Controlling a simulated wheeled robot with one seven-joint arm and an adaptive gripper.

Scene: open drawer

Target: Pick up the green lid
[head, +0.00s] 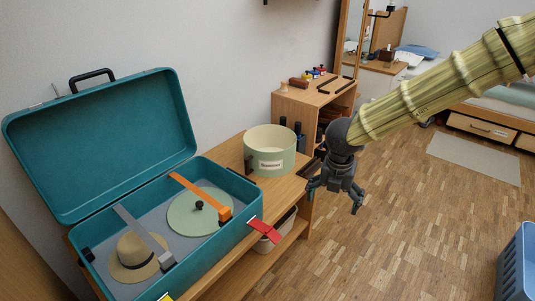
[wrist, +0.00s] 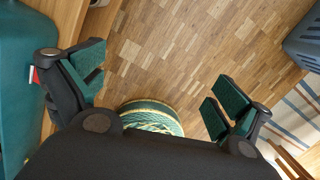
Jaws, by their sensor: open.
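The green lid (head: 187,214) is a pale green disc with a small black knob. It lies flat inside the open teal case (head: 245,216) in the head view, partly covered by an orange strap or bar. My gripper (head: 334,203) hangs to the right of the case, off the table's edge and over the floor. It is open and empty, with its fingers (wrist: 158,90) wide apart in the wrist view. The lid does not show in the wrist view, where only a teal side of the case is at the left edge.
A straw hat (head: 136,262) and a grey bar (head: 140,232) are in the case. A pale green round pot (head: 270,150) stands on the wooden table behind it. A red clasp (head: 266,231) sticks out at the case's right corner. A blue crate (head: 518,262) stands on the floor.

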